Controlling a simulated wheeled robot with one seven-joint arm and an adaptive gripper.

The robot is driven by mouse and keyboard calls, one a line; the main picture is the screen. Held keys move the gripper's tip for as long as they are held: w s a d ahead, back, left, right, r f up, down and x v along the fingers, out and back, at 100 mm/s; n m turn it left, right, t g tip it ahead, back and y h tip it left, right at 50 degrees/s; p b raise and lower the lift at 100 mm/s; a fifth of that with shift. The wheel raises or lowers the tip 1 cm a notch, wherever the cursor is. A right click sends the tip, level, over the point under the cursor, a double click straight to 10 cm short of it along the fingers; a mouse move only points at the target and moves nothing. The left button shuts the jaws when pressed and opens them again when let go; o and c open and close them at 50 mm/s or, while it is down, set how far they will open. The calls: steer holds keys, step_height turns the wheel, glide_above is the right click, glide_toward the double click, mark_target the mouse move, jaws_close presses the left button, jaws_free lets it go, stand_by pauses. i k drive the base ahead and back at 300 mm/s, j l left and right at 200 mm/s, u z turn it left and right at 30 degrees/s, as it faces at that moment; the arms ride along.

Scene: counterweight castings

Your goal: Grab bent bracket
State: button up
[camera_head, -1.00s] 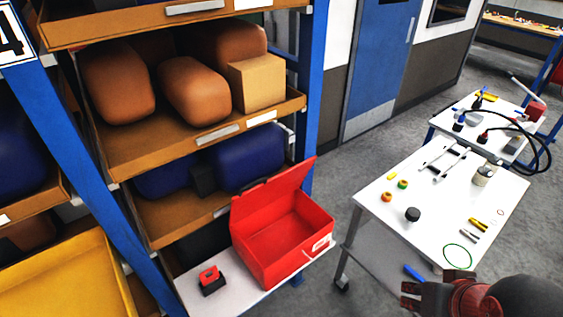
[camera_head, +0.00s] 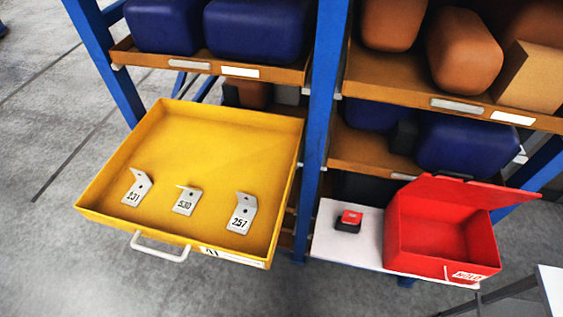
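Three pale grey bent brackets lie apart from each other in a yellow drawer (camera_head: 215,125) that is pulled out. The left bracket (camera_head: 137,187) has a number that looks like 231. The middle bracket (camera_head: 187,200) reads 530. The right bracket (camera_head: 242,213) reads 257. Each has one leg bent up at its far end. My gripper is not in view now, so I cannot see its state.
A blue post (camera_head: 323,120) stands right of the drawer. An open red box (camera_head: 440,235) and a small red and black object (camera_head: 348,221) sit on a white shelf (camera_head: 335,255). Shelves above hold blue and orange-brown castings. Grey floor is clear in front and left.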

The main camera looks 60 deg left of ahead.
mark_target(188, 201)
steer(key=u, duration=3.15)
steer(key=i+l+u, duration=0.15)
steer(key=l, duration=0.15)
steer(key=l+u, duration=0.15)
steer(key=l, duration=0.2)
